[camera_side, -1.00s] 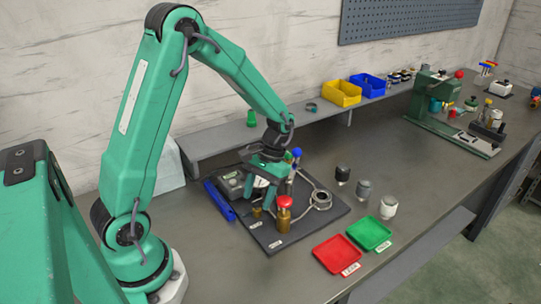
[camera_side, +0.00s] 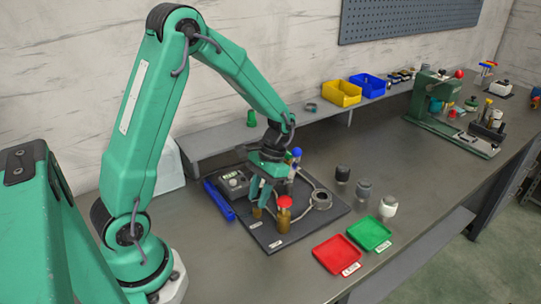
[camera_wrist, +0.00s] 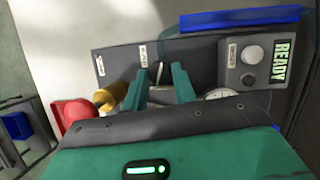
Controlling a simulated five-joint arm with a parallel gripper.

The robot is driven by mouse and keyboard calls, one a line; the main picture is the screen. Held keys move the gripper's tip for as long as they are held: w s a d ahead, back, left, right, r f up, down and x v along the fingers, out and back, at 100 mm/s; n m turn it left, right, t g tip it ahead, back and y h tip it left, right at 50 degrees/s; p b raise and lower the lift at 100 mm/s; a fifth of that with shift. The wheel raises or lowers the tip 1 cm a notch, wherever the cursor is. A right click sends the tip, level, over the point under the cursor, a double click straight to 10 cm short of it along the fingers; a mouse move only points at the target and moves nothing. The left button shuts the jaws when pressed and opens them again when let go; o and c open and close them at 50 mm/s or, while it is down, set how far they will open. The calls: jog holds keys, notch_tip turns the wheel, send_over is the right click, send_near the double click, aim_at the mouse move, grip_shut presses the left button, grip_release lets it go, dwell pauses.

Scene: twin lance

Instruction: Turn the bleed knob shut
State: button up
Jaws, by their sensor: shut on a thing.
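My gripper (camera_side: 266,197) is low over the dark plate (camera_side: 327,217), with its fingers pointing down. In the wrist view my gripper (camera_wrist: 161,76) is shut on a small knob, which I take to be the bleed knob (camera_wrist: 160,71). Only a small dark and pale part of it shows between the fingertips; the rest is hidden. A white label (camera_wrist: 143,55) lies on the plate beside it. In the side view the fingers cover the knob.
A brass post with a red cap (camera_side: 284,201) stands close to the fingers. A grey box (camera_side: 233,184) reads READY in the wrist view (camera_wrist: 281,62). A metal ring fitting (camera_side: 321,199) is at right. A red tray (camera_side: 337,254) and green tray (camera_side: 369,233) lie in front.

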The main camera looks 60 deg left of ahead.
jog(key=shift+m, duration=0.6)
jog(key=shift+d, duration=0.15)
jog(key=o, duration=1)
jog(key=shift+r, duration=0.1)
jog(key=shift+v, duration=3.85)
